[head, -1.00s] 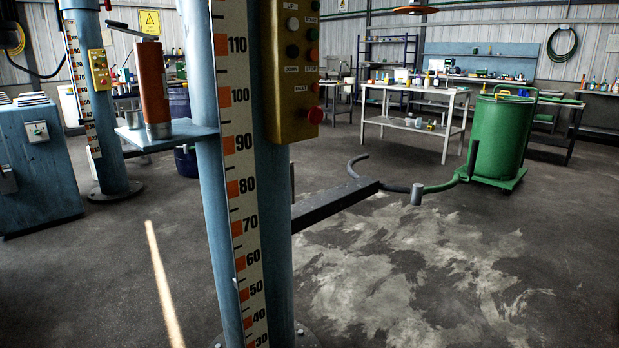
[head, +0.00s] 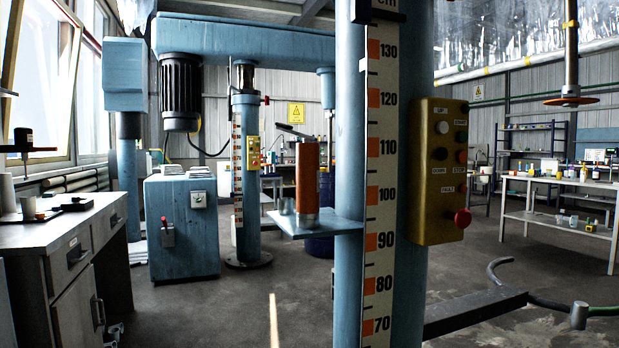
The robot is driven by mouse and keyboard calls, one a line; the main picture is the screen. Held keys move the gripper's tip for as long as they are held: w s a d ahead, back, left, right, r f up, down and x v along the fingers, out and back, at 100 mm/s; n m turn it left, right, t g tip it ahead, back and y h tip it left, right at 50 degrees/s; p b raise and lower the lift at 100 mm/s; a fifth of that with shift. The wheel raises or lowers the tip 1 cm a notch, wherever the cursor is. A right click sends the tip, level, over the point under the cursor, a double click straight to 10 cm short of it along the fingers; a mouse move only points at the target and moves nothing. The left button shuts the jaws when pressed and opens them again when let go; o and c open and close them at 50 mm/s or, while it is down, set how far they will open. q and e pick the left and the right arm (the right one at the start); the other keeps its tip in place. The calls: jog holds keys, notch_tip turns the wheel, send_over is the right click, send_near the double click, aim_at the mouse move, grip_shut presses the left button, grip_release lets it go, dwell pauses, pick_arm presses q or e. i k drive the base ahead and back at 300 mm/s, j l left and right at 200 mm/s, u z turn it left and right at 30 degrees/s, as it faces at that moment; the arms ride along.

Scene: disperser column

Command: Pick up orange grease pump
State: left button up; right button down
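The orange grease pump (head: 307,178) is an upright orange cylinder with a grey metal base and a dark lever handle at its top. It stands on a small blue shelf (head: 318,226) fixed to the left side of the near blue column. A small grey metal cup (head: 286,206) stands beside its base on the left. Neither of my grippers shows in the head view.
The near blue column (head: 349,200) carries a height scale and a yellow control box (head: 438,170) with a red button. A dark bar (head: 475,312) juts right from it. A blue cabinet (head: 182,240) and a desk (head: 65,250) stand left. The floor before the shelf looks clear.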

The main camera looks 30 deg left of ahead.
aim_at(308, 152)
jog(key=i+j, duration=0.25)
jog(key=i, duration=0.2)
jog(key=i+j, duration=0.1)
jog(key=j, duration=0.3)
jog(key=i+j, duration=0.1)
jog(key=j, duration=0.3)
jog(key=l+z, duration=0.05)
